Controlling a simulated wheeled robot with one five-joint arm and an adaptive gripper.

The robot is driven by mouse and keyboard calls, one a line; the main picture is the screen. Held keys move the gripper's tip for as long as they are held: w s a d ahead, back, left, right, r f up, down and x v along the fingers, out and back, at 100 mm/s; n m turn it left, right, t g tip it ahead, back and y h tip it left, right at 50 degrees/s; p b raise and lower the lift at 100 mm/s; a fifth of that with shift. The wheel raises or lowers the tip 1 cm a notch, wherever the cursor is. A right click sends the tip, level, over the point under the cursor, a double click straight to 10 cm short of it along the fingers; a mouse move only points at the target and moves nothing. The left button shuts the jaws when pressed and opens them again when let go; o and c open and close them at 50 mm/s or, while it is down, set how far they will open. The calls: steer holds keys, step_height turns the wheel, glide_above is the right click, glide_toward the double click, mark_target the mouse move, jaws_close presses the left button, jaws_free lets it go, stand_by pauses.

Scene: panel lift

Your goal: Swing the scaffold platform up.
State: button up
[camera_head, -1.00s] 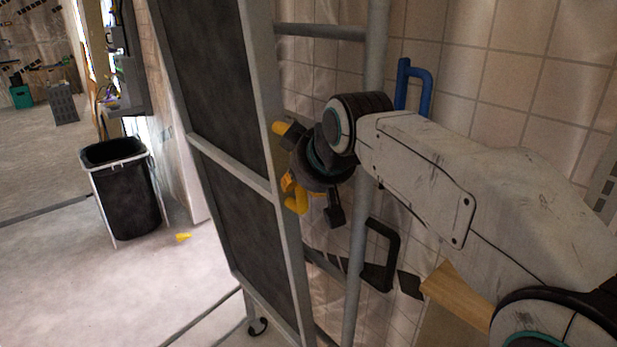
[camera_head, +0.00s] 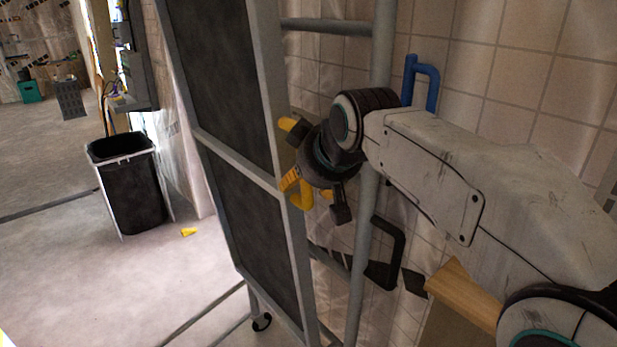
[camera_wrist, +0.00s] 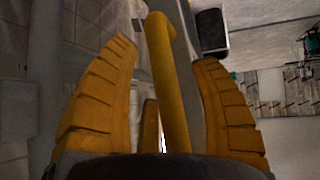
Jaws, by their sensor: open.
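The scaffold platform (camera_head: 245,215) is a dark panel in a grey frame, standing steep and slightly tilted at the middle of the head view. A yellow handle (camera_head: 287,124) is on its right side; its lower bend shows below my gripper. My gripper (camera_wrist: 164,52) is open, with its two ridged yellow fingers on either side of the handle's bar (camera_wrist: 168,85) in the wrist view. I cannot tell whether either finger touches the bar. My wrist hides the middle of the handle in the head view.
Grey scaffold tubes (camera_head: 368,220) stand close behind my wrist. A blue handle (camera_head: 425,82) and a black handle (camera_head: 388,250) are near the tiled wall. A black bin (camera_head: 132,195) stands left on open floor. A wooden piece (camera_head: 465,292) lies below my arm.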

steer(key=v, duration=1.2)
steer(key=shift+c, duration=0.2)
